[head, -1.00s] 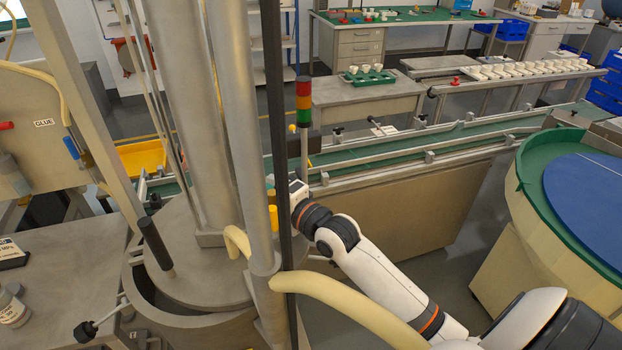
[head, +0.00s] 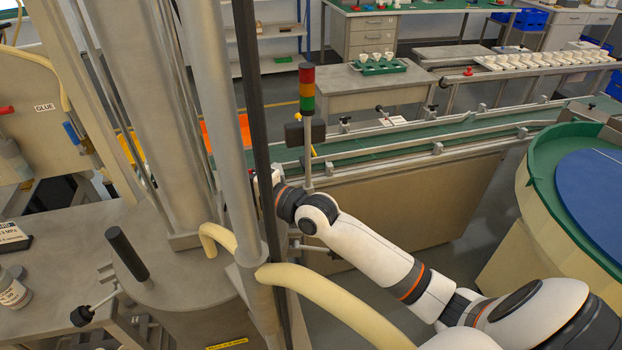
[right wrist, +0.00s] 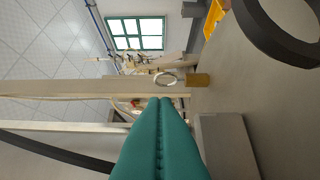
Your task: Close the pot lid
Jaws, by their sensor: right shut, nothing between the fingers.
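The pot lid (head: 165,285) is a grey metal disc with a black upright handle (head: 127,253), at the lower left in the head view. It covers the pot (head: 195,325), and no dark opening shows. Whether its rim is fully seated cannot be made out. My right gripper is hidden behind the posts in the head view; its wrist ends just right of them, beyond the lid. In the right wrist view my right gripper (right wrist: 165,100) shows two green fingers pressed together and empty, near a grey surface with a small brass-coloured cylinder (right wrist: 197,80). My left gripper is out of view.
A thick metal column (head: 150,120) and a thin black post (head: 255,130) rise by the lid. A cream hose (head: 335,305) crosses in front of my right arm. A signal tower (head: 307,90) and conveyor (head: 400,145) stand beyond. A black-knobbed lever (head: 82,315) juts out at left.

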